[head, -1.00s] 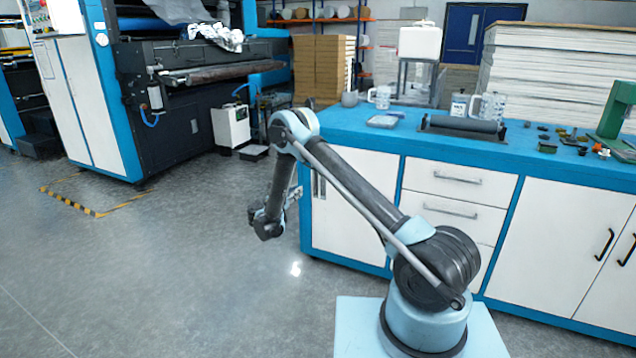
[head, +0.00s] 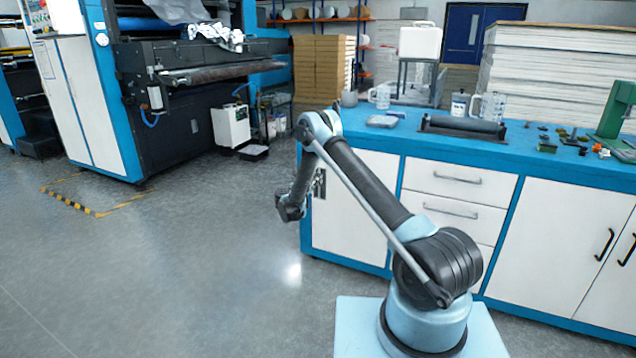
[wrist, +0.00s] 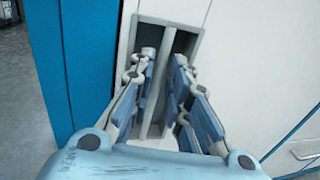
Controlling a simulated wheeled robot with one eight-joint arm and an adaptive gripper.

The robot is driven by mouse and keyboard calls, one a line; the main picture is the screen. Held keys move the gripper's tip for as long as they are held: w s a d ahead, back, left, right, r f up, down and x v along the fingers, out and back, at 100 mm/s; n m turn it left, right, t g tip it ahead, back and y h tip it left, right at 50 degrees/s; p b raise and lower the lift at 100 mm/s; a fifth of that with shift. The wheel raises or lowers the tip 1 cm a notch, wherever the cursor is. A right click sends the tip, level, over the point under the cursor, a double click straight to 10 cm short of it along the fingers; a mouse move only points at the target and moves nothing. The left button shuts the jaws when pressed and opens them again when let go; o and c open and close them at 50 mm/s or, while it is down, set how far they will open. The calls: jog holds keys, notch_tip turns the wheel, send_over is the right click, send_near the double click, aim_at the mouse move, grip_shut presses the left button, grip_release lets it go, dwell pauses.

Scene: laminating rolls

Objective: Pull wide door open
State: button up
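The wide door (head: 345,232) is the white panel at the left end of the blue-framed counter; it looks closed. Its recessed grey handle (wrist: 157,92) has an upright bar in the wrist view. My gripper (wrist: 165,58) is open, with its fingertips at the recess and one finger on each side of the bar. Gaps show between the fingers and the bar; contact cannot be made out. In the head view my gripper (head: 313,188) is small and close to the handle, partly hidden by my wrist. The door's white face (wrist: 235,70) fills the wrist view's right.
Drawers (head: 455,180) and another white cabinet door (head: 560,240) are right of the wide door. The counter top (head: 410,145) holds a black roller (head: 460,128) and jugs. Open grey floor (head: 200,260) lies left of the counter, with a large machine (head: 190,100) behind.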

jog(key=shift+w+d, duration=0.3)
jog(key=shift+w, duration=0.25)
grip_shut()
jog(key=shift+d, duration=0.15)
